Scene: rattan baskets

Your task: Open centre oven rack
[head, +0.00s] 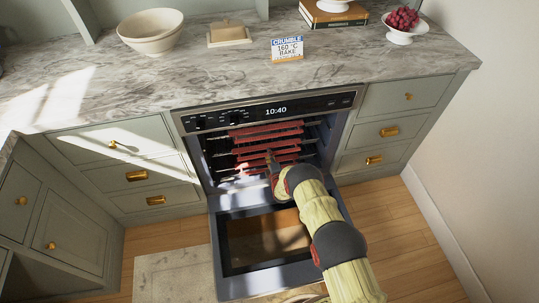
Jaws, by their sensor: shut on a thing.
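The oven (200,121) stands open under the counter, its door (229,245) folded down flat in front. Inside are racks with red front strips: an upper one (265,128), one just below it (267,140) and a lower one (285,155). My gripper (270,158) reaches in over the open door. It is shut on the front of a rack, seemingly the lower red-edged one. My fingers are small and partly hidden by my wrist, so the exact grip is unclear. I cannot tell how far that rack sticks out.
Drawers with gold handles flank the oven, left (137,175) and right (389,131). The marble counter (220,70) holds a bowl (150,32), a butter dish (229,35), a card reading "CRUMBLE 160 °C BAKE" (287,49), books and fruit. Wooden floor (400,240) is clear at right.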

